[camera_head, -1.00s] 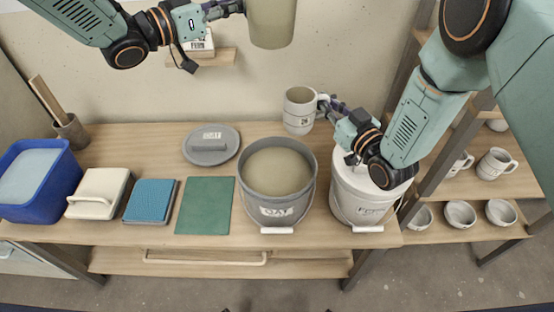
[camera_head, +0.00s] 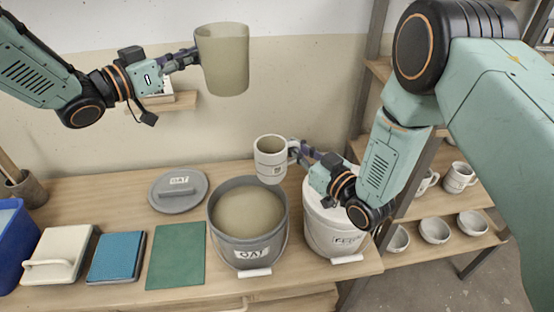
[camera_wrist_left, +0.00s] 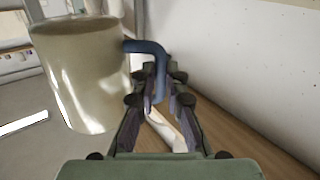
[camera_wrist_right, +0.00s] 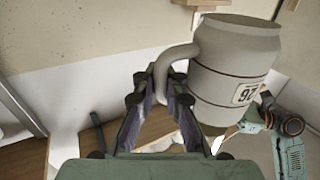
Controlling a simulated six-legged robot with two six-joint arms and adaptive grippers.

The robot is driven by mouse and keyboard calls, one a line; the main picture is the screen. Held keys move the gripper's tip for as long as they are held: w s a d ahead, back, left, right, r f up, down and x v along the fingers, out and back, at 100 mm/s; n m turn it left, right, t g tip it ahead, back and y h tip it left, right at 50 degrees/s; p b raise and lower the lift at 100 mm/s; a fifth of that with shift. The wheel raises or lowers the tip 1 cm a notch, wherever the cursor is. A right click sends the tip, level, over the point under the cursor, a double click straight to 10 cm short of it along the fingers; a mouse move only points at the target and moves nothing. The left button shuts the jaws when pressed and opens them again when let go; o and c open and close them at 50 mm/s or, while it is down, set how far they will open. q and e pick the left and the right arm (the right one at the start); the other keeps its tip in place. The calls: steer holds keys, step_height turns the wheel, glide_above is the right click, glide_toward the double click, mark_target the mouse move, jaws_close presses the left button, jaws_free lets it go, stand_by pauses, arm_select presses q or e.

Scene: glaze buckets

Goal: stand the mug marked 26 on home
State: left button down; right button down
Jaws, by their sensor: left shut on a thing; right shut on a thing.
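The mug marked 26 (camera_head: 270,160) is pale grey, with dark bands and a label. My right gripper (camera_head: 303,154) is shut on its handle. The mug is upright in the head view, behind the oat bucket (camera_head: 243,252) and overlapping its rim; its exact height is unclear. The right wrist view shows the mug (camera_wrist_right: 225,75) with its number upside down and my right gripper (camera_wrist_right: 160,88) at the handle. My left gripper (camera_head: 190,57) is shut on the dark blue handle of an olive jug (camera_head: 223,62), held high. I cannot tell which spot is home.
A white lidded bucket (camera_head: 322,228) stands right of the oat bucket. A grey lid (camera_head: 163,198), green mat (camera_head: 176,262), blue pad (camera_head: 116,256) and cream block (camera_head: 50,256) lie to the left. A small wall shelf (camera_head: 178,101) sits behind my left gripper. Mugs and bowls stand on the right rack (camera_head: 470,248).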

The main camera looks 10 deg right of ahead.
steer(key=s+d+f+b, duration=0.1)
steer(key=s+f, duration=0.1)
steer(key=s+d+f+b, duration=0.1)
steer(key=s+f+b, duration=0.1)
steer(key=s+d+f+b, duration=0.1)
steer(key=s+d+f, duration=0.1)
steer(key=shift+s+f+b, duration=0.2)
steer(key=shift+s+b, duration=0.1)
steer(key=shift+s, duration=0.05)
steer(key=s+d+f+b, duration=0.1)
steer(key=s+f+b, duration=0.2)
steer(key=s+b, duration=0.4)
steer(key=shift+s+d+f, duration=0.3)
steer(key=shift+s, duration=1.4)
